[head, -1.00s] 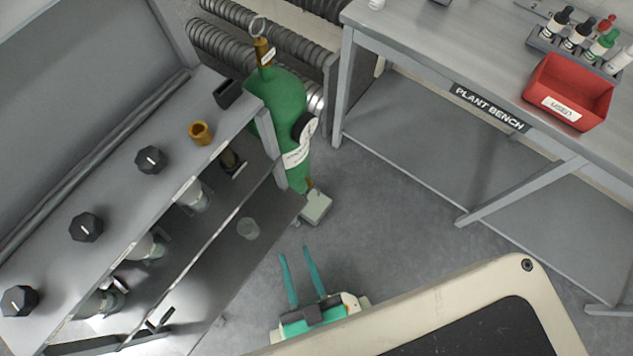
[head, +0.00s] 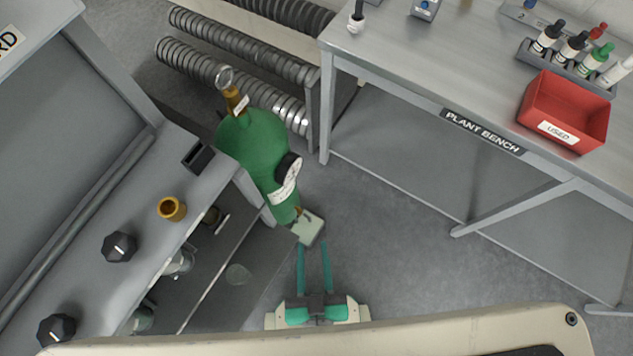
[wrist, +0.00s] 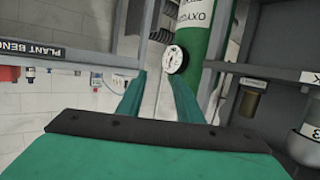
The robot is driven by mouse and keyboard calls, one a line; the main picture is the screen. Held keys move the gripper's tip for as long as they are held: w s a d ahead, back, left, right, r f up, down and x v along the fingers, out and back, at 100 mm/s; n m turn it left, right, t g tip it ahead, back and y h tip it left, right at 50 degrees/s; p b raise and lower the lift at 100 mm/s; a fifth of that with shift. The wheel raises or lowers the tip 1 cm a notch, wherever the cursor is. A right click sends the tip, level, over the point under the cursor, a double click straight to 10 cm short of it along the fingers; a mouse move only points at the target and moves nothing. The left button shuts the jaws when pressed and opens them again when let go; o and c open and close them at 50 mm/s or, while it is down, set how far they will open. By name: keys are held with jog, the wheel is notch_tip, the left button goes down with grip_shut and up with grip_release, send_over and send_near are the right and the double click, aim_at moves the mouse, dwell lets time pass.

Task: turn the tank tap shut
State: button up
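A green tank (head: 252,143) stands between the grey cabinet and the bench. A brass valve (head: 236,101) with a pale ring handle (head: 225,77) is on its top; this looks like the tap. A round dial (head: 289,166) sits on the tank's side. The wrist view shows part of the tank (wrist: 194,32) and the dial (wrist: 175,60), but no ring handle. My gripper (head: 312,246) is open and empty, with its teal fingers apart. In the head picture it is below the tank, near a small pale box (head: 309,229), and apart from the valve.
The grey cabinet (head: 75,240) with black knobs (head: 119,247) and a brass cup-shaped piece (head: 172,208) is at left. The plant bench (head: 420,85) with a red bin (head: 563,115) is at right. Ribbed hoses (head: 230,85) lie behind the tank. Floor (head: 385,230) is clear under the bench.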

jog(key=w+d+f+n+g, duration=0.2)
jog(key=w+f+g, duration=0.15)
jog(key=f, duration=1.15)
jog(key=w+d+f+n+g, duration=0.2)
jog(key=w+f+g, duration=0.15)
jog(key=f, duration=1.15)
jog(key=n+g+y, duration=0.3)
jog(key=n+g, duration=0.1)
send_near(309, 219)
notch_tip(309, 219, down, 2)
jog(key=w, duration=0.1)
jog(key=shift+g, duration=0.3)
jog(key=shift+x, duration=5.15)
jog(key=shift+w+d, duration=0.1)
jog(key=shift+c, duration=0.6)
grip_shut()
